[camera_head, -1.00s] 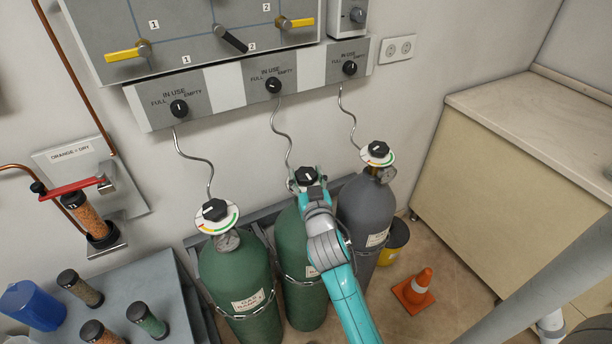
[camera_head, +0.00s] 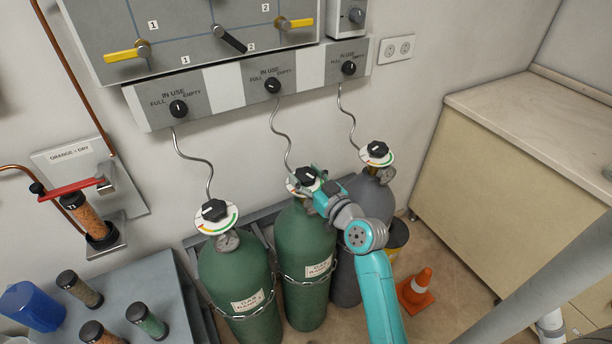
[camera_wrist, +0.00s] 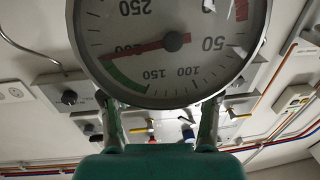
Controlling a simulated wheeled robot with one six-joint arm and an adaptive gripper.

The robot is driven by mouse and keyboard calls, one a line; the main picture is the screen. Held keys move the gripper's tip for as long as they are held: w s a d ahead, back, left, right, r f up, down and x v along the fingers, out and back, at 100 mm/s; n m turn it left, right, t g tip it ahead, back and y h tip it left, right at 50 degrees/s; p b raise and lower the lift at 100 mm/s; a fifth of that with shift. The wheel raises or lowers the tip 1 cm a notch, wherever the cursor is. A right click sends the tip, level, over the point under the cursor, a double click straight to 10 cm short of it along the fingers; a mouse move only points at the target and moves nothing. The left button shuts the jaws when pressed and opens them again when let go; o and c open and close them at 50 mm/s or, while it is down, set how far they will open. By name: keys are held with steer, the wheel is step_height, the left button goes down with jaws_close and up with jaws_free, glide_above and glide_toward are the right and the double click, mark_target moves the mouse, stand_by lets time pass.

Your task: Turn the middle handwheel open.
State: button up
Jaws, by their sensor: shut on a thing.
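The middle handwheel (camera_head: 306,175) is a black knob with a white pointer mark above a colored dial ring, on top of the middle green cylinder (camera_head: 303,240). My gripper (camera_head: 314,188) is at the handwheel from the lower right and is shut on it. My gripper's two fingers (camera_wrist: 160,125) also show in the wrist view. There a pressure gauge (camera_wrist: 172,75) fills the upper middle and hides the fingertips and the handwheel. The needle lies near 200, by the green band. The dial ring is partly covered by my gripper.
A left green cylinder with its handwheel (camera_head: 214,210) and a right grey cylinder with its handwheel (camera_head: 376,150) stand close on either side. A selector panel (camera_head: 225,98) is above. An orange cone (camera_head: 416,287) is on the floor at right, near a cabinet (camera_head: 520,160).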

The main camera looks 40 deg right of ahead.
steer(key=n+y, duration=0.2)
steer(key=y, duration=0.1)
steer(key=n+y, duration=0.2)
steer(key=y, duration=0.1)
steer(key=n+g+y, duration=0.1)
steer(key=n+y, duration=0.1)
steer(key=y, duration=0.1)
steer(key=shift+d+y, duration=0.3)
steer(key=n+g+y, duration=0.2)
steer(key=y, duration=0.1)
steer(key=n+g+y, duration=0.2)
steer(key=n+y, duration=0.1)
steer(key=shift+w+a+f, duration=0.1)
steer(key=shift+g+y, duration=0.3)
steer(key=shift+y, duration=0.1)
steer(key=o, duration=1.2)
steer(key=v, duration=1.2)
